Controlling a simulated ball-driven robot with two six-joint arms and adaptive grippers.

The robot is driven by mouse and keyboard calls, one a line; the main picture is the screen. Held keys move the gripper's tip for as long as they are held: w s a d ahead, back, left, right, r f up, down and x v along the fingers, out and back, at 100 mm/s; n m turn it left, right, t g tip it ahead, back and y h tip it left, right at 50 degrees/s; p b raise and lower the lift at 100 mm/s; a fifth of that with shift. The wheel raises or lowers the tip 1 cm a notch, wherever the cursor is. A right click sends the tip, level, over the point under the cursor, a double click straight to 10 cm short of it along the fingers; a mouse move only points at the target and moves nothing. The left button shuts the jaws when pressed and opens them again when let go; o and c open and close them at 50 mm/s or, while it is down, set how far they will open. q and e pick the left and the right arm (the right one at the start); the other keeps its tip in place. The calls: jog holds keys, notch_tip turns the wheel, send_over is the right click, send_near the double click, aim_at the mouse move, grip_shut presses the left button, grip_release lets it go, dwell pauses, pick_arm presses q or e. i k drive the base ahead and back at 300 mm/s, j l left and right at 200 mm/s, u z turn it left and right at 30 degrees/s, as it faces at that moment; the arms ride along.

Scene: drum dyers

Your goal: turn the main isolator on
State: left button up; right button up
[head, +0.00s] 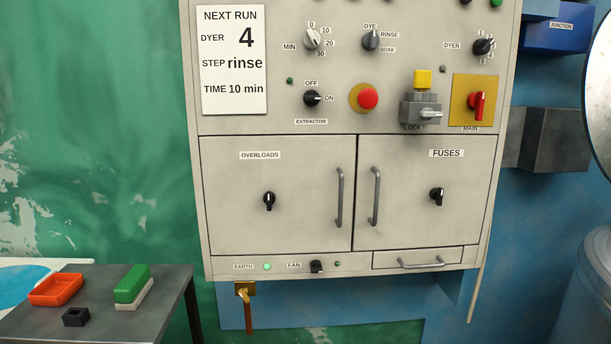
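The main isolator (479,105) is a red handle on a yellow plate at the right of the grey panel, labelled MAIN. Its handle stands roughly upright. Just left of it is a grey lock block (408,110) labelled LOCK, with a yellow square part (423,79) on top and a light grey lever (431,114) pointing right towards the isolator plate. Neither of my grippers is in view.
The panel holds a red button (368,98), an extractor knob (312,98) and other dials. Below are the closed overloads door (300,215), fuses door (415,215) and a drawer (400,258). A side table (100,310) at left bears an orange tray (57,301) and a green-topped block (132,284).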

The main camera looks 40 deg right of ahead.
aim_at(475, 101)
jog(key=i+l+z, duration=0.15)
jog(key=i+l, duration=0.15)
jog(key=k+z, duration=0.1)
jog(key=z, duration=0.35)
jog(key=j+z, duration=0.1)
jog(key=z, duration=0.35)
jog(key=k+z, duration=0.15)
jog(key=z, duration=0.35)
jog(key=k+z, duration=0.1)
jog(key=z, duration=0.35)
